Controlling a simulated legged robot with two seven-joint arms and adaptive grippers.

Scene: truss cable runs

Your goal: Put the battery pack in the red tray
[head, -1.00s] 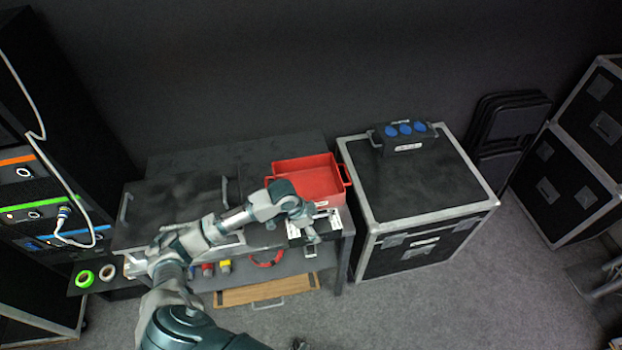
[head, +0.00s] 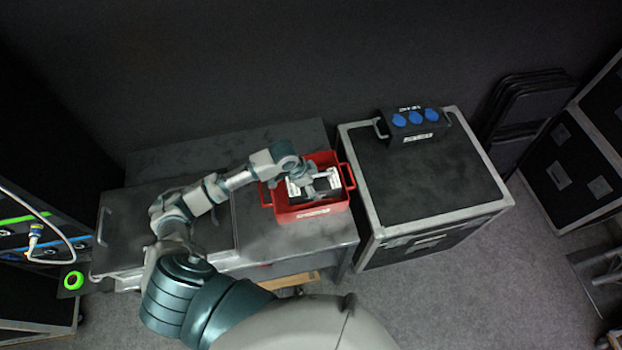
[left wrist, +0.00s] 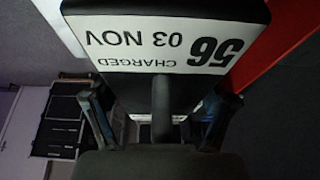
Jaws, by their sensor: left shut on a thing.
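The battery pack (head: 321,187) is a dark block with white labels. In the left wrist view its label (left wrist: 165,42) reads "CHARGED 03 NOV 56". My left gripper (head: 309,187) is shut on it, with a finger on each side of its handle area in the left wrist view (left wrist: 160,115). In the head view the pack lies within the outline of the red tray (head: 310,212). I cannot tell whether it touches the tray's floor. Red of the tray (left wrist: 275,32) shows beside the pack in the left wrist view. My right gripper is not in view.
The tray stands on a dark table (head: 275,240), at its right end. A large black case (head: 430,180) with metal edges stands to the right, with a blue-socketed power box (head: 415,123) on it. A rack with a looped cable (head: 75,240) is at far left.

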